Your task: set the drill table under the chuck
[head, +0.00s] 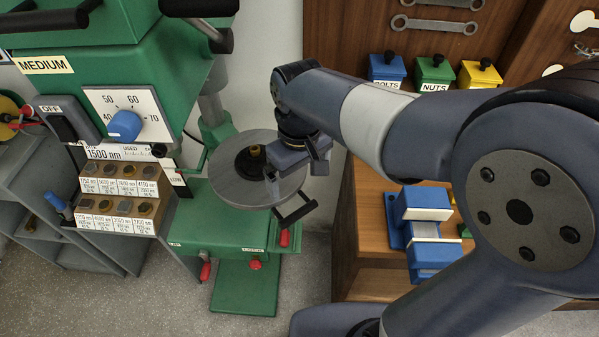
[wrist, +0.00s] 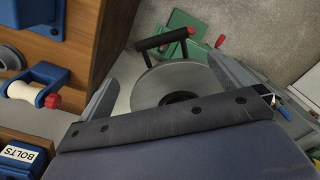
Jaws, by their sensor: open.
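The drill table, a round grey plate (head: 230,185), stands beside the green column (head: 213,115) in the head view. A dark round piece with a brass-coloured top (head: 250,160) is at its middle. A black bar handle (head: 296,212) sits at the table's near right edge. My gripper (head: 298,170) is open and empty, and overlaps the table's right side in the picture. In the wrist view the table (wrist: 158,82) and its handle (wrist: 163,42) appear between and beyond the open fingers (wrist: 165,76). I cannot make out the chuck in either view.
A green machine with a blue dial (head: 124,125) and a rack of labelled pieces (head: 118,190) stand at left. A blue vise (head: 424,215) is on the wooden bench at right, with blue, green and yellow bins (head: 434,72) behind. A green foot (head: 245,290) stands on the floor.

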